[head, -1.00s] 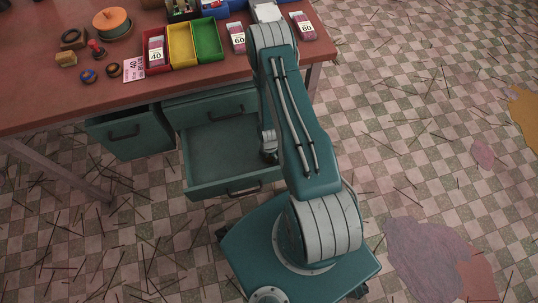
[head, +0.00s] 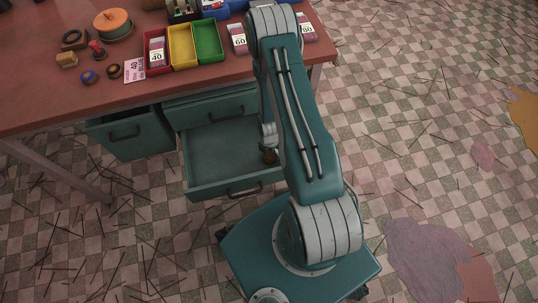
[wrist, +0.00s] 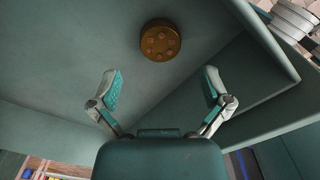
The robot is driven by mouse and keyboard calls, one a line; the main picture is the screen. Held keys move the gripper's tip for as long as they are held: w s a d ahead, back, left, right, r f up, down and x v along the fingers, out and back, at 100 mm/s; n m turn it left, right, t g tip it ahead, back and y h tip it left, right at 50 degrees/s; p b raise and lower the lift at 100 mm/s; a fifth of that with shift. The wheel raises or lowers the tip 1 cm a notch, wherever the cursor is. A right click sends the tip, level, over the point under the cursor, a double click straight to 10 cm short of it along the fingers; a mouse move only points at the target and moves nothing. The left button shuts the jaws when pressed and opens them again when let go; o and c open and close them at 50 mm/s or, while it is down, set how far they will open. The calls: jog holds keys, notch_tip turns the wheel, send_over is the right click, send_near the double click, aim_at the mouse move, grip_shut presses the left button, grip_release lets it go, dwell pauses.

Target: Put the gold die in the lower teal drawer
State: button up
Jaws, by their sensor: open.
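The gold die (head: 270,157) lies on the floor of the open lower teal drawer (head: 225,152), near its right side. In the wrist view the gold die (wrist: 160,40) is a round-looking brass piece with several small pits on its face. My gripper (wrist: 162,88) is open and empty, its two teal-padded fingers spread apart. The die lies beyond the fingertips, clear of both. In the head view my gripper (head: 268,136) is just above the die, partly hidden by my arm.
Another teal drawer (head: 210,107) sits directly above, and a teal drawer front (head: 125,134) is at left. The red tabletop (head: 40,95) above holds red, yellow and green bins (head: 207,40), an orange-topped round container (head: 112,23) and small pieces. Sticks litter the checkered floor.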

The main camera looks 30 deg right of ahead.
notch_tip(320, 180, up, 7)
notch_tip(320, 180, up, 16)
jog(key=m+t, duration=0.2)
jog(key=m, duration=0.4)
send_over(269, 157)
jog(key=w+a, duration=0.2)
jog(key=w, duration=0.3)
notch_tip(269, 157, up, 13)
jog(key=s+a+m, duration=0.2)
jog(key=a+m, duration=0.1)
jog(key=m, duration=0.2)
jog(key=s+a+r+m+t, duration=0.1)
jog(key=s+a+r+m, duration=0.2)
jog(key=s+r+m, duration=0.2)
jog(key=s+a+r+m+t, duration=0.2)
jog(key=s+r+m, duration=0.4)
jog(key=s+r, duration=0.4)
notch_tip(269, 157, up, 3)
jog(key=shift+s+a+r+m+t, duration=0.1)
jog(key=shift+s+a+m+t, duration=0.15)
jog(key=shift+a, duration=0.25)
